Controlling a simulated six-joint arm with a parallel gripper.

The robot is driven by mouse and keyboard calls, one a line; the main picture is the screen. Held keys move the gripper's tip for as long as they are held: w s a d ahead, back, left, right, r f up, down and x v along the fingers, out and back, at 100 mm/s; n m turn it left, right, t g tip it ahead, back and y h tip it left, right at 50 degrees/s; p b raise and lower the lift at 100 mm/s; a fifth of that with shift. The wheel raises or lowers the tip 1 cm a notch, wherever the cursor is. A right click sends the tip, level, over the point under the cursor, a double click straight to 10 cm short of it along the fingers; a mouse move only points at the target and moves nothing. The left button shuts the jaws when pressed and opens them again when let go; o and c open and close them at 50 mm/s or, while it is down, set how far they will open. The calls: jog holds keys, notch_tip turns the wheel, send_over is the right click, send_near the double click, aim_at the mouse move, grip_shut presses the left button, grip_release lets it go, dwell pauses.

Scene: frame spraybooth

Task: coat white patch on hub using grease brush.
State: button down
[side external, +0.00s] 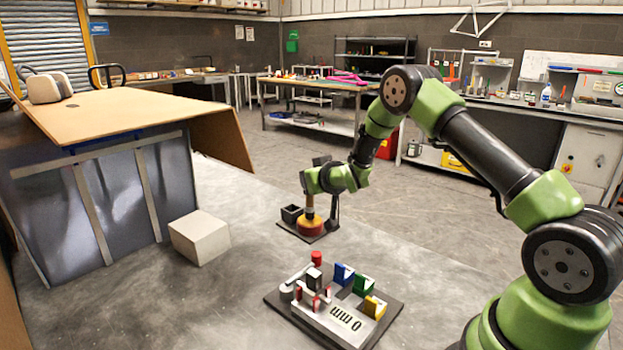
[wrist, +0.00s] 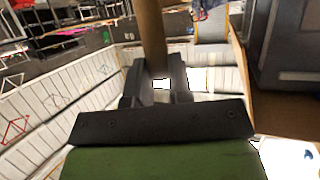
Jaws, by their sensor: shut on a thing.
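In the side external view my gripper (side external: 312,188) is low over a dark stand plate (side external: 303,238) in the middle of the scene. It is shut on the light brown upright handle of the grease brush (side external: 309,206). The handle also shows between the dark fingers of my gripper (wrist: 157,88) in the wrist view, as a brown shaft (wrist: 152,38). Below the handle is a round red-orange piece with a yellowish top (side external: 310,225); I cannot tell whether it is a pot or part of the brush. I cannot make out the hub or a white patch.
A dark open box (side external: 291,214) stands on the plate's left side. A black fixture board (side external: 281,299) with coloured blocks lies in front. A pale block (side external: 200,239) sits left, beside a large cardboard-topped booth (side external: 130,115). Grey surface between them is clear.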

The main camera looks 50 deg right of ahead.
jog(key=shift+f, duration=0.55)
dwell(1.1)
jog(key=shift+r, duration=3.55)
jog(key=shift+a+r, duration=0.15)
jog(key=s+a+r+n+y, duration=0.25)
jog(key=s+a+r, duration=0.25)
jog(key=a, duration=0.4)
jog(key=s+a+r+n+y, duration=0.25)
jog(key=s+a+r, duration=0.2)
jog(key=a, duration=0.35)
jog(key=s+a+f+n+g+y, duration=0.3)
jog(key=s+n+g+y, duration=0.2)
jog(key=n+y, duration=0.2)
jog(key=shift+f, duration=0.3)
